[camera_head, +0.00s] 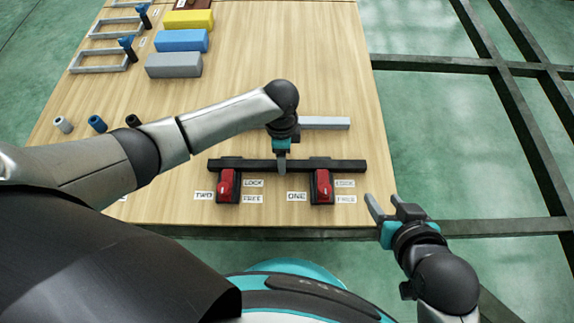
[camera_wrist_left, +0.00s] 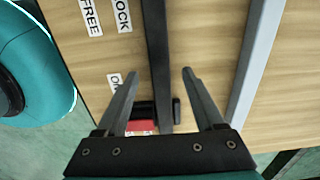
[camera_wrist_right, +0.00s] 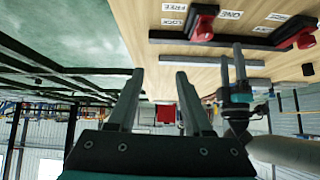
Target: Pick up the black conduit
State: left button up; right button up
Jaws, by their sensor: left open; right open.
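A long black bar, which I take to be the black conduit (camera_head: 245,165), lies left to right near the table's front edge, behind two red-handled latches. A short black cylinder (camera_head: 133,120) stands farther left. My left gripper (camera_head: 282,168) is open over the bar's middle. In the left wrist view the bar (camera_wrist_left: 156,50) runs between the open, empty fingers (camera_wrist_left: 160,75); I cannot tell how far below them it is. My right gripper (camera_head: 383,202) is open and empty, just beyond the table's front right corner. The bar also shows in the right wrist view (camera_wrist_right: 228,42).
Red latches (camera_head: 228,183) and (camera_head: 322,183) sit by LOCK and FREE labels. A grey bar (camera_head: 325,123) lies behind the black bar. Blue (camera_head: 97,123) and grey (camera_head: 63,125) cylinders, coloured blocks (camera_head: 180,40) and grey frames stand left. The table's back right is clear.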

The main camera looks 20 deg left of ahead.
aim_at(287, 166)
pick_arm(q)
jog(key=shift+f+b, duration=0.65)
jog(key=shift+f, duration=0.15)
jog(key=shift+f+b, duration=0.4)
jog(key=shift+f, duration=0.15)
jog(key=shift+f+b, duration=0.3)
jog(key=shift+f, duration=0.15)
pick_arm(e)
jog(key=shift+w+a+r+t+y, duration=0.3)
jog(key=shift+a+t+y, duration=0.2)
jog(key=shift+a+t, duration=0.35)
jog(key=shift+w+a+r+t+y, duration=0.3)
jog(key=shift+a+t+y, duration=0.2)
jog(key=shift+a+t, duration=0.4)
jog(key=shift+w+a+r+t+y, duration=0.2)
jog(key=shift+a+r+t+y, duration=0.25)
jog(key=shift+a+t, duration=0.4)
jog(key=shift+f, duration=0.1)
pick_arm(q)
grip_shut()
